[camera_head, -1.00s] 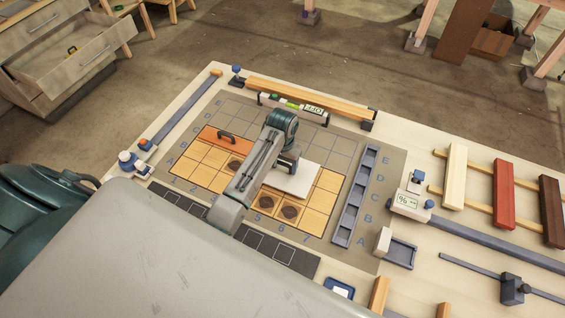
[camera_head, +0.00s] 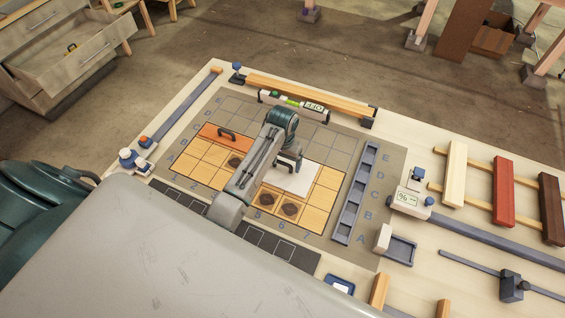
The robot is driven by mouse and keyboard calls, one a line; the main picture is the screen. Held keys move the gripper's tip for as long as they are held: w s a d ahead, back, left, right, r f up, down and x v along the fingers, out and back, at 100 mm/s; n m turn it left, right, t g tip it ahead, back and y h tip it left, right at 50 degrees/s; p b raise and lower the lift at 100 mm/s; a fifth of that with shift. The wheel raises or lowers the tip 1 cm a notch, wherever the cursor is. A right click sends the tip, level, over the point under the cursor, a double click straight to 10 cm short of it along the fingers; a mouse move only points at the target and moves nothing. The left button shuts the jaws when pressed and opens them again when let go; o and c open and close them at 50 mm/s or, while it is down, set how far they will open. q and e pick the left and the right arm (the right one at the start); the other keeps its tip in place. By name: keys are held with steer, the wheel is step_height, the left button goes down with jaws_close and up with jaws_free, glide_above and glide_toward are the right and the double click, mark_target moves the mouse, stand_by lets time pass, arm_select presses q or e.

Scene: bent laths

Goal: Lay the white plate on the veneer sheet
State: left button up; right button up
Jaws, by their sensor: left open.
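The white plate (camera_head: 300,180) lies flat over the right part of the light-wood veneer sheet (camera_head: 318,200), which is marked with a grid and has several dark round spots. My left gripper (camera_head: 290,164) is open at the plate's far left edge, low over it; I cannot tell if it touches the plate. My left arm hides the plate's left part and the middle of the sheet. My right gripper is not in view.
A grey compartment tray (camera_head: 352,205) stands to the right. A wooden bar (camera_head: 300,97) and a level (camera_head: 290,103) lie along the back. Grey mat squares behind the sheet are clear.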

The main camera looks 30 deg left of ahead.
mark_target(283, 162)
arm_select(q)
step_height(283, 162, up, 5)
steer(key=shift+w+r+b, duration=0.1)
steer(key=shift+r+b, duration=0.1)
steer(key=shift+b, duration=0.9)
step_height(283, 162, up, 6)
steer(key=p, duration=0.2)
steer(key=shift+f+p, duration=0.2)
steer(key=shift+p, duration=0.15)
